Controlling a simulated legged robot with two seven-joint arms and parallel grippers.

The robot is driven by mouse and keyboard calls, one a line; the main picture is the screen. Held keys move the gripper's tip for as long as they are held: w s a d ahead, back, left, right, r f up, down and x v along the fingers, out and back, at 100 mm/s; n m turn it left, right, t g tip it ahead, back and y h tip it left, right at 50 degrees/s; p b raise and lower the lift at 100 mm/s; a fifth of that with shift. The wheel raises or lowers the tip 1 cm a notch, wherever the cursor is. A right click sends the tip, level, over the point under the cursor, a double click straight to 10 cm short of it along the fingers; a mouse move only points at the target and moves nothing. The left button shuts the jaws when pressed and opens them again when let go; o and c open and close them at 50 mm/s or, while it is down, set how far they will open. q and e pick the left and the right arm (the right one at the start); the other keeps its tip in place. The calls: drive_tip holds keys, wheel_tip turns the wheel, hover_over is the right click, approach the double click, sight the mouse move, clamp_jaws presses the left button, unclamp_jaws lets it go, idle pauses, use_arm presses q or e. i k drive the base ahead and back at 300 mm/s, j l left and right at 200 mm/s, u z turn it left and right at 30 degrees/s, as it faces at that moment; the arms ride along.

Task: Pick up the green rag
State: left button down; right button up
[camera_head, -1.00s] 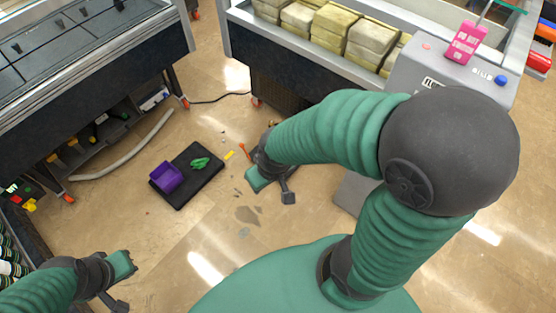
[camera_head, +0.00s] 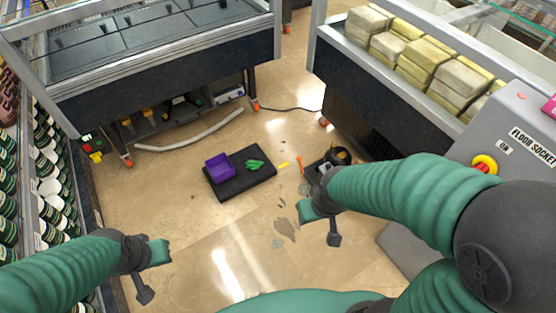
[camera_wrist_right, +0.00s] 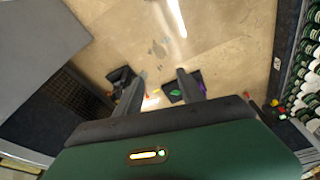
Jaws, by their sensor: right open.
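The green rag (camera_head: 254,164) is a small bright green crumpled piece on a black mat (camera_head: 240,187) on the floor. A purple open bin (camera_head: 219,167) stands left of it on the same mat. My right gripper (camera_head: 320,224) is open and empty, above the floor to the right of and nearer than the mat. In the right wrist view its two fingers (camera_wrist_right: 160,75) are spread, and the rag (camera_wrist_right: 175,92) shows small and far off beside the right finger. My left gripper (camera_head: 154,273) looks open and empty at lower left, well away from the mat.
A freezer cabinet (camera_head: 170,60) with a cluttered lower shelf stands behind the mat. Another holding pale blocks (camera_head: 425,60) is at right. Shelves of jars (camera_head: 45,180) line the left. Small yellow and orange items (camera_head: 299,160) lie right of the mat. Floor around the mat is mostly clear.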

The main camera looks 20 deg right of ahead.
sight(253, 164)
drive_tip(key=i+u, duration=0.1)
drive_tip(key=i, duration=0.75)
drive_tip(key=i+l+u, duration=0.15)
drive_tip(key=i, duration=0.7)
